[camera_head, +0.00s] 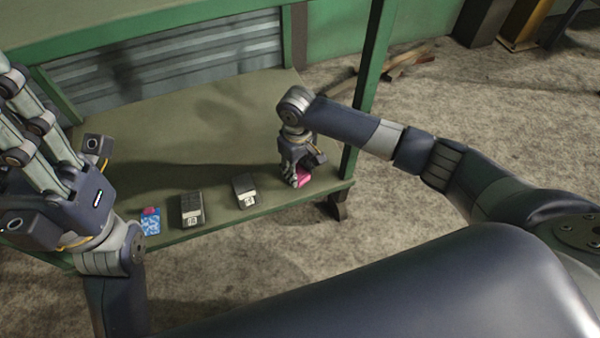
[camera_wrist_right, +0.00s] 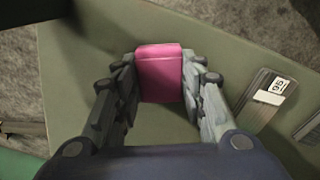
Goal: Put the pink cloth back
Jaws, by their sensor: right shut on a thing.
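The pink cloth (camera_head: 305,179) is a small folded block at the right end of the green shelf (camera_head: 215,130), near its front edge. In the right wrist view the pink cloth (camera_wrist_right: 160,72) sits between the two fingers of my right gripper (camera_wrist_right: 162,85), which is shut on it. My right gripper (camera_head: 299,177) points down over the shelf and hides part of the cloth. Whether the cloth touches the shelf, I cannot tell. My left gripper (camera_head: 22,130) is at the left, raised, with its fingers apart and nothing seen between them.
A blue patterned item with a red part (camera_head: 151,222) and two dark numbered blocks (camera_head: 191,210) (camera_head: 246,190) stand along the shelf's front edge. A green post (camera_head: 368,85) rises close to my right arm. The middle of the shelf is clear.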

